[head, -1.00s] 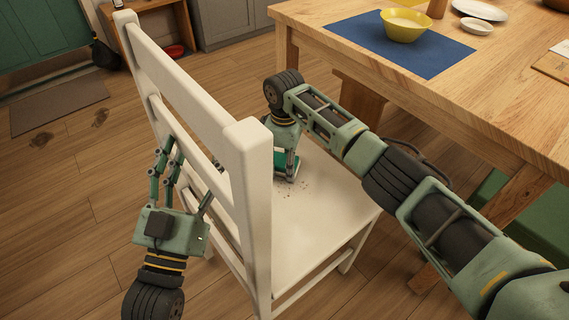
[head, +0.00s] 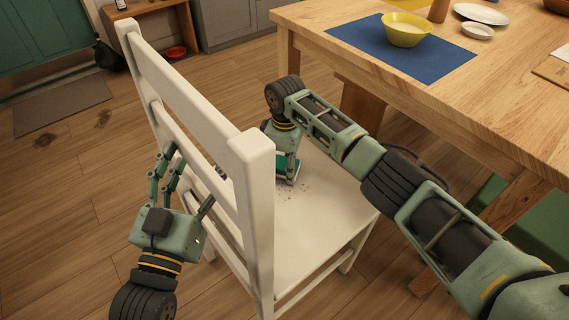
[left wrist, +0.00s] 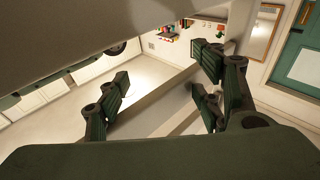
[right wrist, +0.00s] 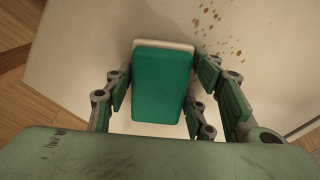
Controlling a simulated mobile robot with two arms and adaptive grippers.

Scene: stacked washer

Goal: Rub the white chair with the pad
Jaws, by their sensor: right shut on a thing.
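The white chair (head: 252,185) stands in the middle of the head view, its back toward me and its seat (head: 320,215) beyond. Dark specks (head: 290,190) lie on the seat and also show in the right wrist view (right wrist: 220,28). My right gripper (head: 288,172) is shut on the green pad (right wrist: 163,85), which has a pale layer along its far edge. The pad is held low at the seat; whether it touches is hidden. My left gripper (head: 195,170) is open by the chair back's lower slats; the left wrist view shows its fingers (left wrist: 160,95) apart. Contact with the slats is unclear.
A wooden table (head: 480,95) stands at the right with a blue mat (head: 350,42), a yellow bowl (head: 405,30) and plates (head: 480,13). A green bench (head: 510,225) is under it. A floor mat (head: 65,105) lies at the left. Open floor surrounds the chair's left side.

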